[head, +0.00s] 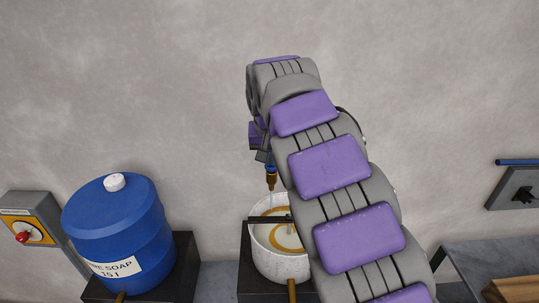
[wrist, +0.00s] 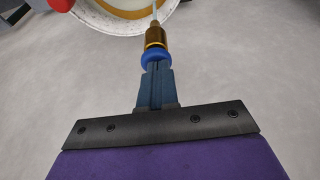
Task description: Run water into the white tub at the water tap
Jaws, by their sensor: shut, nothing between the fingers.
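The white tub (head: 282,266) stands on a dark stand in the head view, partly hidden by my arm. A tan ring shows inside it, and a dark bar crosses its top. A brass nozzle with a blue collar (head: 271,178) points down above the tub. It also shows in the wrist view (wrist: 155,42), with the tub's speckled rim (wrist: 82,14) beyond. A thin pale line runs from the nozzle tip towards the tub; it looks like a water stream. My gripper (wrist: 153,72) is shut, its fingertips right behind the blue collar; I cannot tell whether they touch it.
A blue soap barrel (head: 116,232) stands left of the tub on a dark stand. A grey box with a red knob (head: 22,237) is at the far left. A grey table (head: 490,255) is at the right. A red part (wrist: 60,4) shows at the wrist view's top left.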

